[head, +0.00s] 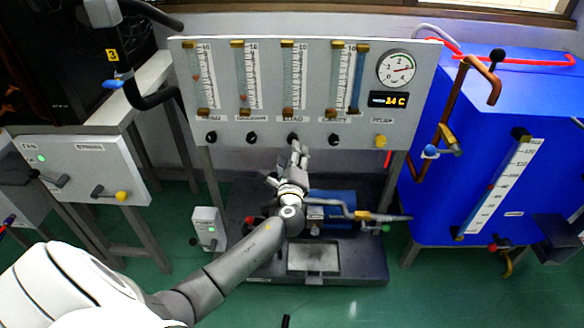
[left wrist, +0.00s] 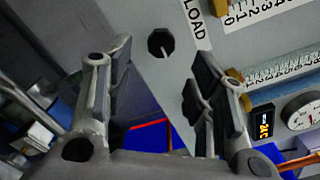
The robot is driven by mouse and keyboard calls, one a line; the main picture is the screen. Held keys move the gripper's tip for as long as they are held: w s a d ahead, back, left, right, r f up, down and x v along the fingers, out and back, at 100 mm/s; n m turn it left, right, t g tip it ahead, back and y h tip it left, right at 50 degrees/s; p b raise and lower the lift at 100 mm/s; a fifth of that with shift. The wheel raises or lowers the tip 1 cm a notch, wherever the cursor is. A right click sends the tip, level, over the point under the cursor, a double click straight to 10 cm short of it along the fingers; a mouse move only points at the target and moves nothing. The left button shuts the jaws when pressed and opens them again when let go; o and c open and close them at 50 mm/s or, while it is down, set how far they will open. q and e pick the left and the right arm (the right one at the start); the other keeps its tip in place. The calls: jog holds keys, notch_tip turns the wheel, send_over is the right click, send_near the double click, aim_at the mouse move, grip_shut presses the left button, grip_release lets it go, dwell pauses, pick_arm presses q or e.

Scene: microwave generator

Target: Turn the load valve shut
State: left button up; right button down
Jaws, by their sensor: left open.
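The load valve is a small round black knob (left wrist: 161,43) with a pale pointer line, on the grey panel beside the LOAD label (left wrist: 194,20) in the left wrist view. In the head view the knob (head: 292,138) is third from the left in the row under the flow tubes. My left gripper (head: 299,150) is just in front of and below it, partly overlapping it. In the left wrist view my left gripper (left wrist: 162,75) is open and empty, and the knob appears between and beyond the fingertips. Contact is not visible.
A round gauge (head: 397,68) and a digital display (head: 388,100) are at the panel's right. A blue tank (head: 430,190) with copper pipes stands at right, a bench with pump below.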

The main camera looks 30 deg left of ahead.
pick_arm(q)
jog(key=v, duration=0.4)
jog(key=shift+s+d, duration=0.2)
jog(key=shift+s, duration=0.1)
